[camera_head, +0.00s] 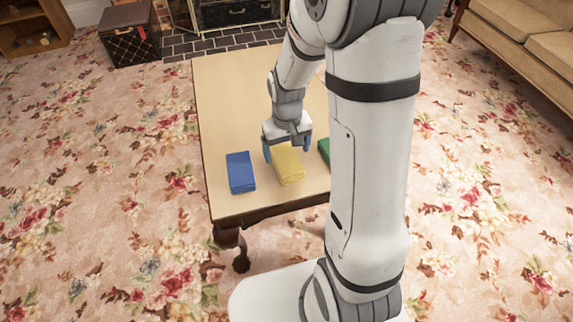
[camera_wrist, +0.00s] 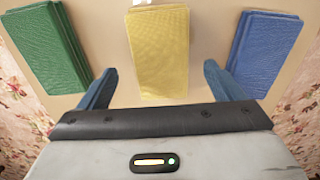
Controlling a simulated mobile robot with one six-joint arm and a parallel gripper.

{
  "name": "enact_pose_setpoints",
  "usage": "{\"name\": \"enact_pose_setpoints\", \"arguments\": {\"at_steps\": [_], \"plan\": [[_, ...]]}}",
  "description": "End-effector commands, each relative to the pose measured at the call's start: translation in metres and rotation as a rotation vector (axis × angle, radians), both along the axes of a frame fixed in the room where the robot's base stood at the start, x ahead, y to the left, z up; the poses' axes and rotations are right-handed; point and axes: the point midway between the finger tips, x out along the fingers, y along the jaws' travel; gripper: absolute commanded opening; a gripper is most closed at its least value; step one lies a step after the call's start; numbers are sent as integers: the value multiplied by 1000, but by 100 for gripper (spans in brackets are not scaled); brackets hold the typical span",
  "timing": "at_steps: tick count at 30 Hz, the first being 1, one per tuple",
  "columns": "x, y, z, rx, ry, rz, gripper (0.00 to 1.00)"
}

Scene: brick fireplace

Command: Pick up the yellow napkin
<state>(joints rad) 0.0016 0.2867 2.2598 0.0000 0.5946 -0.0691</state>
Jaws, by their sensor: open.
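The yellow napkin (camera_head: 288,166) lies folded on the wooden table (camera_head: 225,95), in the middle of a row of three napkins. My gripper (camera_head: 287,152) is over its far end, fingers pointing down. In the wrist view the yellow napkin (camera_wrist: 159,50) lies between the two open fingers (camera_wrist: 158,85), with a gap on each side. A small white patch shows at its top edge there. I cannot tell how high the fingertips are above the table.
A blue napkin (camera_head: 240,172) lies to the left on the table and a green napkin (camera_head: 324,150) to the right, partly hidden by my arm. In the wrist view they swap sides. A sofa (camera_head: 520,35) stands at the right, a patterned box (camera_head: 130,38) at the back left.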

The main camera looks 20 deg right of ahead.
Motion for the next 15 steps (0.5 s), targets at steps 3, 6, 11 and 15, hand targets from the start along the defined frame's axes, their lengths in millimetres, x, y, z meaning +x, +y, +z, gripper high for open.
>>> {"name": "enact_pose_setpoints", "arguments": {"at_steps": [3,6,11,15], "plan": [[-1,1,-20,0,2,0,87],[-1,2,-36,0,3,0,87],[-1,2,-47,0,1,-1,87],[-1,2,-45,0,0,-1,87]]}}
